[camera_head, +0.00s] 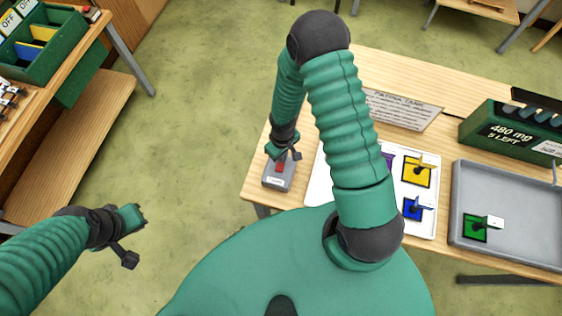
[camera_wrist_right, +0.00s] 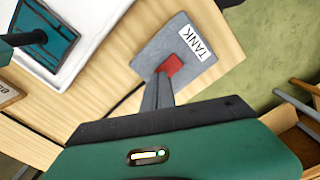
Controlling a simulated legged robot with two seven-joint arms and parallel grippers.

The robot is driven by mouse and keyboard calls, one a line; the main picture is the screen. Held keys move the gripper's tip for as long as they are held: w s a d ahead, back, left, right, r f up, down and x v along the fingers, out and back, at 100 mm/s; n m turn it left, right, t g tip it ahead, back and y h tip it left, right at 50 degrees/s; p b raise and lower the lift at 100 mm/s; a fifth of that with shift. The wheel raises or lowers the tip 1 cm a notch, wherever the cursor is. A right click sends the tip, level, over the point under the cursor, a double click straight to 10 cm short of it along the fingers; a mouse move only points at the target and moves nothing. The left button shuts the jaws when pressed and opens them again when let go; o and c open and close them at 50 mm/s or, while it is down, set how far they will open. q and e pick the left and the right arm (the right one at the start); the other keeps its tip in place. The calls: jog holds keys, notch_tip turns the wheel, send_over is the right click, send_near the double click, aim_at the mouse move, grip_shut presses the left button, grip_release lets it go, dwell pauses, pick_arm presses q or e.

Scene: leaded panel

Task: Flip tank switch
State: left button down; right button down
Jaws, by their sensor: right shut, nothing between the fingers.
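The tank switch is a small grey box (camera_head: 277,181) near the left edge of the right-hand table, with a white label and a red switch piece (camera_head: 281,167). In the right wrist view the grey box (camera_wrist_right: 150,55) carries the label "TANK" (camera_wrist_right: 199,49), and the red piece (camera_wrist_right: 174,64) is just beyond the fingertips. My right gripper (camera_head: 290,154) is shut and empty, pointing down over the box. It also shows in the wrist view (camera_wrist_right: 163,82); whether it touches the red piece I cannot tell. My left gripper (camera_head: 138,237) is open and empty, away from the table.
A white tray (camera_head: 428,230) with coloured panel pieces lies right of the switch, partly hidden by my right arm. A grey tray (camera_head: 510,210), a green box (camera_head: 510,132) and a sign (camera_head: 402,110) stand on the table (camera_head: 400,70). A wooden bench with green bins is at left.

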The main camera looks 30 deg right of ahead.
pick_arm(q)
jog(key=shift+a+f, duration=0.1)
jog(key=shift+f, duration=0.1)
pick_arm(e)
jog(key=shift+a+f, duration=0.15)
jog(key=shift+a+f, duration=0.15)
jog(key=shift+a, duration=0.05)
pick_arm(q)
jog(key=shift+a+f+b, duration=0.25)
jog(key=shift+a+b, duration=0.05)
jog(key=shift+a, duration=0.1)
